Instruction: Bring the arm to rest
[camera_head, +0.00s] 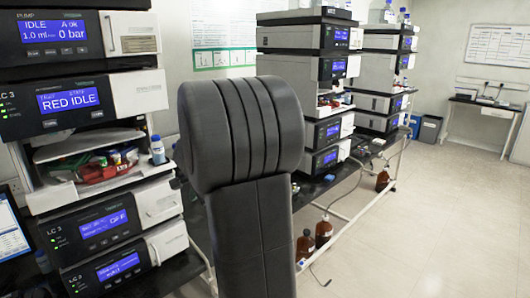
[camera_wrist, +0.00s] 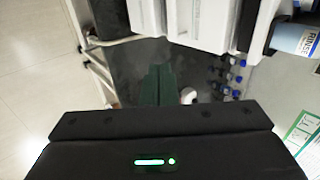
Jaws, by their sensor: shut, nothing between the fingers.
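My arm (camera_head: 240,170) rises dark and ribbed in the middle of the head view and hides part of the bench and stacks behind it. My gripper (camera_wrist: 158,70) shows in the wrist view, with its dark fingers together and nothing between them. Its black housing with a green light fills the bottom of that view. The gripper does not show in the head view.
An instrument stack (camera_head: 90,110) marked LC 3 stands close at left. More stacks (camera_head: 325,95) line the bench behind my arm. Brown bottles (camera_head: 305,245) stand on the floor below. The pale floor (camera_head: 440,220) at right is clear. A labelled bottle (camera_wrist: 295,40) shows in the wrist view.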

